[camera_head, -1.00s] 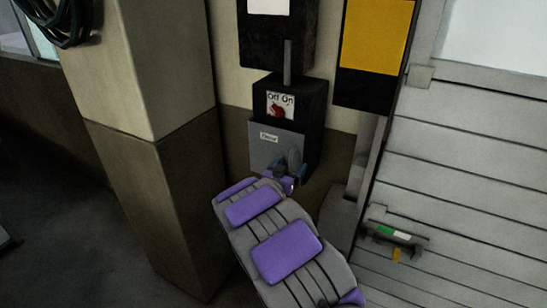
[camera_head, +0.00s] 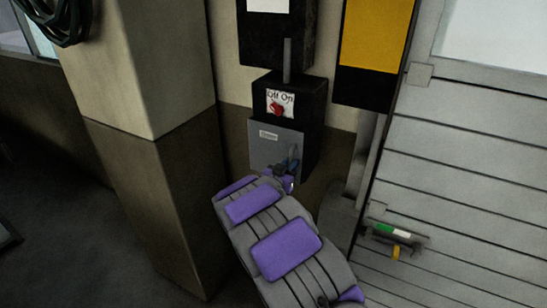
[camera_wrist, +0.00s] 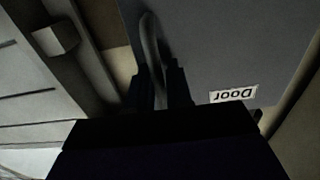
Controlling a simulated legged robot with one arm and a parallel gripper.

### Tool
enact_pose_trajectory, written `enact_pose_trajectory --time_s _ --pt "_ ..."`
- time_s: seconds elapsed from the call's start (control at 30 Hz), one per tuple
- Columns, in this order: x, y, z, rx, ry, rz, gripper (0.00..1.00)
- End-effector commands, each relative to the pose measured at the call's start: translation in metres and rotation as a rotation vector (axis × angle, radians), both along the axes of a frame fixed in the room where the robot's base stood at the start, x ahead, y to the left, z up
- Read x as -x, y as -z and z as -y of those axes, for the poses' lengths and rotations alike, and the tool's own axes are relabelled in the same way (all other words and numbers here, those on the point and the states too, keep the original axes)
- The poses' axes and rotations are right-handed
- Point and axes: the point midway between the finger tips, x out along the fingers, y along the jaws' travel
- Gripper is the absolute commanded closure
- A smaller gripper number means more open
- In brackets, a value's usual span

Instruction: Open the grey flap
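The grey flap (camera_head: 275,143), with a small white label, covers the lower front of a black switch box (camera_head: 307,100) in the head view. In the wrist view the flap (camera_wrist: 225,45) fills the upper right, and its label reads "Door" upside down. A grey bar handle (camera_wrist: 151,42) stands out from the flap. My gripper (camera_head: 287,168) is at the flap's lower right. In the wrist view its dark fingers (camera_wrist: 159,82) lie on both sides of the handle, close against it. My arm hides the area below the flap.
A red switch (camera_head: 277,108) with an "Off On" label sits above the flap. A pillar (camera_head: 160,120) stands to the left. A slatted grey door (camera_head: 470,180) with a handle bar (camera_head: 398,233) is to the right. A yellow panel (camera_head: 379,32) hangs above.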

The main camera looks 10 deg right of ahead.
Motion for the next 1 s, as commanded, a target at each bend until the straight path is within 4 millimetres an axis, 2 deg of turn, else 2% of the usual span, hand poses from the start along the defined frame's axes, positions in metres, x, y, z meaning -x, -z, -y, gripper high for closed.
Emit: enact_pose_trajectory --time_s 0.27,0.6,0.73,1.0 --pt "-0.001 -0.001 -0.003 0.0 -0.001 0.0 0.9" --pt "0.01 -0.004 -0.039 -0.002 0.097 -0.005 0.83" --pt "0.015 -0.005 -0.056 -0.004 0.148 0.001 0.77" --pt "0.027 -0.002 -0.084 0.0 0.248 -0.002 0.85"
